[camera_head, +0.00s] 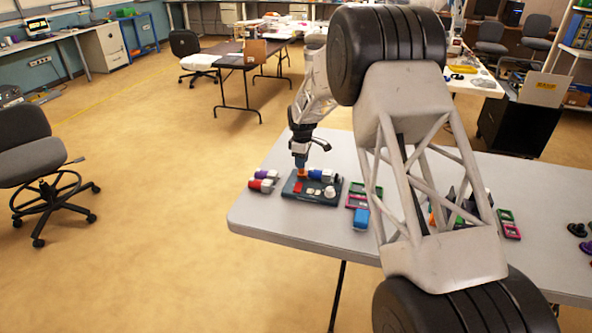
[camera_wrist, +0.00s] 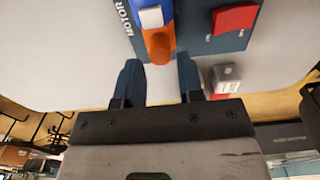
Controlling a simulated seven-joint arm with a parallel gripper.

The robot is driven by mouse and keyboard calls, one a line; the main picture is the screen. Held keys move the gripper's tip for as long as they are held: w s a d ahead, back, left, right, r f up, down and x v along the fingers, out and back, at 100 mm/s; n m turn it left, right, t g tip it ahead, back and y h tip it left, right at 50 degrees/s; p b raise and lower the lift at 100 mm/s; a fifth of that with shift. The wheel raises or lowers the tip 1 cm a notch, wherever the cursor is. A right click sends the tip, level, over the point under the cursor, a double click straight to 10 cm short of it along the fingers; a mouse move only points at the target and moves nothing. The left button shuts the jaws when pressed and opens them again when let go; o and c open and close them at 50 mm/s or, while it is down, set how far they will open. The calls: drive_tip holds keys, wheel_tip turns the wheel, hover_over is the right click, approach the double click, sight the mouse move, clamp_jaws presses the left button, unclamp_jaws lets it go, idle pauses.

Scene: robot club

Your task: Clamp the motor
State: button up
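A dark teal board (camera_head: 299,196) lies on the table and shows the printed word MOTOR in the wrist view (camera_wrist: 183,54). A blue motor (camera_head: 318,174) with a pale end lies at the board's back edge. An orange clamp part (camera_head: 302,173) sits beside it, under my gripper (camera_head: 301,163). In the wrist view my gripper (camera_wrist: 160,68) is open. The orange part's rounded end (camera_wrist: 159,46) lies just ahead of the gap between the fingertips, apparently not gripped. A blue and white piece (camera_wrist: 151,17) adjoins the orange part; whether it is clamped I cannot tell.
A red block (camera_head: 298,187) and a white knob (camera_head: 330,191) are on the board. Red (camera_head: 260,186) and purple (camera_head: 264,174) motors lie on the table to its left. Small trays and a blue block (camera_head: 361,218) stand to the right. The table's (camera_head: 280,235) front strip is clear.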

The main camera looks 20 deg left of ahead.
drive_tip(key=shift+r, duration=1.4)
drive_tip(key=shift+s+d+r, duration=0.1)
drive_tip(key=shift+d+r, duration=0.25)
drive_tip(key=shift+r, duration=0.1)
drive_tip(key=s+d+r+m+t, duration=0.1)
drive_tip(key=s+d+r+m, duration=0.3)
drive_tip(key=s+d+r, duration=0.85)
drive_tip(key=s+d+r+m, duration=0.4)
drive_tip(key=s+d+r, duration=0.55)
drive_tip(key=d, duration=0.55)
drive_tip(key=s+d+r+m+t, duration=0.1)
drive_tip(key=s+d+r+m, duration=0.15)
drive_tip(key=s+d, duration=0.5)
drive_tip(key=s+d+r+m, duration=0.2)
drive_tip(key=s+d+m, duration=0.15)
drive_tip(key=s, duration=0.65)
drive_tip(key=s+d+f+m, duration=0.2)
drive_tip(key=s+d, duration=0.1)
drive_tip(key=s, duration=0.6)
drive_tip(key=s+d+f+m, duration=0.2)
drive_tip(key=s+d, duration=0.1)
drive_tip(key=s, duration=0.7)
drive_tip(key=shift+t, duration=0.3)
